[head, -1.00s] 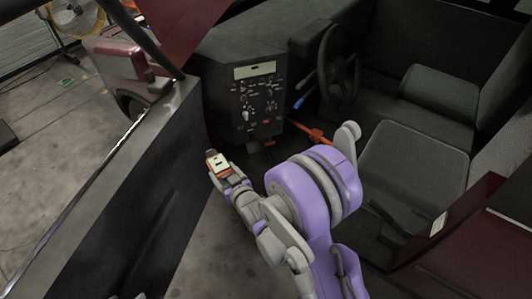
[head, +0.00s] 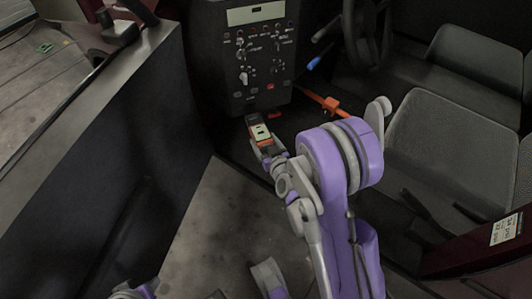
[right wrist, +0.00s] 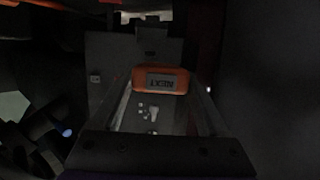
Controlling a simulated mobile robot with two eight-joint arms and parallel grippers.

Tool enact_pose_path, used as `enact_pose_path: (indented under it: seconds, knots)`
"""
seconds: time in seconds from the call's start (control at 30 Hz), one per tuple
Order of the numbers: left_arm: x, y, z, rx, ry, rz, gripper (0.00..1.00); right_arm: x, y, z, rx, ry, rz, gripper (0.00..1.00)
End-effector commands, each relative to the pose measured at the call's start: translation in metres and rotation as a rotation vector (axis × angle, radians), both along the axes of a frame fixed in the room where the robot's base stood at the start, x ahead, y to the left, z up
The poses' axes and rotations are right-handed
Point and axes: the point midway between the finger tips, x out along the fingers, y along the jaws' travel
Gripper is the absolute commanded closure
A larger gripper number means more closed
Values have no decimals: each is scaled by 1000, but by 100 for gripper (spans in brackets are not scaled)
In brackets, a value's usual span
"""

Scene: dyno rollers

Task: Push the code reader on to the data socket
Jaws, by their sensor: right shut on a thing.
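The code reader (head: 259,131) is a small orange and dark device with a pale face. My right gripper (head: 267,150) is shut on it and holds it in the air below the dashboard console. In the right wrist view the reader's orange end (right wrist: 160,80), with a label that reads upside down, sits between the fingers of my right gripper (right wrist: 162,104). Beyond it is a grey panel (right wrist: 108,60) with small dark openings. I cannot tell for sure which is the data socket. The reader looks apart from the panel. My left gripper is not clearly in view.
The console (head: 262,60) with knobs and switches stands just above the reader. The steering wheel (head: 366,30) and a seat (head: 445,150) lie to the right. The open door (head: 90,150) is at the left. An orange lever (head: 330,104) is right of the reader.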

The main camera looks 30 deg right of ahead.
Motion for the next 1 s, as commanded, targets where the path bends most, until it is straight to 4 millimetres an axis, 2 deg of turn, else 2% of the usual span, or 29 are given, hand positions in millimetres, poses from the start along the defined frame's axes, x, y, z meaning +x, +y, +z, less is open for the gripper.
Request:
enact_pose_path:
  seconds: [0.03,0.2,0.37,0.8,1.0]
  knots:
    - [2,0,-17,0,6,0,50,0,-7,-17,-1,1,-12,81]
    - [3,0,-28,0,9,0,50,1,-17,-29,-4,-1,-29,81]
    - [3,0,-28,0,9,0,50,6,-19,-28,-5,-2,-31,81]
    - [4,0,-33,0,11,0,50,47,-27,-28,-4,-2,-30,81]
    - [4,0,-35,0,11,0,50,59,-30,-28,-3,-2,-29,81]
